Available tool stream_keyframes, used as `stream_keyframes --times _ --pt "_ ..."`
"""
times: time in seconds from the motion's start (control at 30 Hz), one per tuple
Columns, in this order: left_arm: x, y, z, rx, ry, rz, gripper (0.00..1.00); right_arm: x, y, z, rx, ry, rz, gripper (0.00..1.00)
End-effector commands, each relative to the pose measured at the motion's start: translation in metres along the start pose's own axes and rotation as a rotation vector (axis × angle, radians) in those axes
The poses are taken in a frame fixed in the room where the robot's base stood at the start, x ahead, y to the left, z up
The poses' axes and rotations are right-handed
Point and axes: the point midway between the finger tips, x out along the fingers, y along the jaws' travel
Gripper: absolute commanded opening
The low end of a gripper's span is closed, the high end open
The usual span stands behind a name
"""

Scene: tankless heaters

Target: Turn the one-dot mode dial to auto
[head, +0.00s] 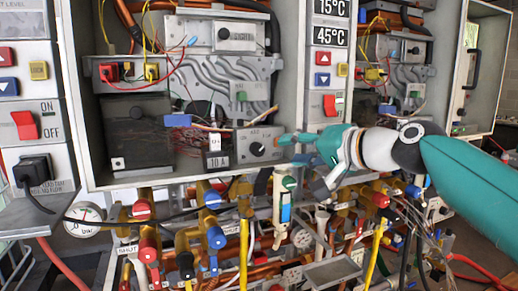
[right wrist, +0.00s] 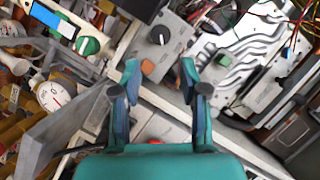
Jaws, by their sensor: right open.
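A light grey control box (head: 277,131) with a round black dial (head: 257,149) sits at the lower right inside the open middle heater cabinet. In the right wrist view the black dial (right wrist: 160,34) shows beyond the fingertips, with an orange button (right wrist: 147,66) nearer to them. My left gripper is out of view.
A black box (head: 136,132) and a small "10 A" part (head: 217,158) stand left of the dial box. Loose wires cross nearby. Pipes and valves (head: 213,236) crowd below the cabinet edge. A second open heater stands at the right.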

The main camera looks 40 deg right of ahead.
Motion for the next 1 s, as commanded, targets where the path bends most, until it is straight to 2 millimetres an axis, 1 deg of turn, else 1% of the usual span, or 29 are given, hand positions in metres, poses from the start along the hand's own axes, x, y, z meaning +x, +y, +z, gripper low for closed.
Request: stream_keyframes --times 0.03,0.2,0.4,0.5,0.7,0.97,1.0 --pt "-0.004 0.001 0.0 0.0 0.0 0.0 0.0 0.012 -0.001 0.0 0.001 -0.004 0.002 0.43" --pt "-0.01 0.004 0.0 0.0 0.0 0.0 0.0 0.049 -0.001 -0.001 0.0 -0.003 0.002 0.43" --pt "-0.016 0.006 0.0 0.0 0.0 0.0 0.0 0.084 0.0 -0.001 -0.001 -0.001 0.002 0.43" --pt "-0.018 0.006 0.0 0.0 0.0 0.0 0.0 0.096 0.0 -0.001 -0.001 0.001 0.001 0.43" --pt "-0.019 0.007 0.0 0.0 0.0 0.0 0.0 0.106 0.001 -0.001 0.0 0.002 0.001 0.43" --pt "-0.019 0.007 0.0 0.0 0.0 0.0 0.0 0.106 0.001 -0.001 0.0 0.003 0.001 0.43" --pt "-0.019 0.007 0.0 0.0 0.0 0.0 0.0 0.106 0.001 -0.001 0.0 0.003 0.001 0.37"
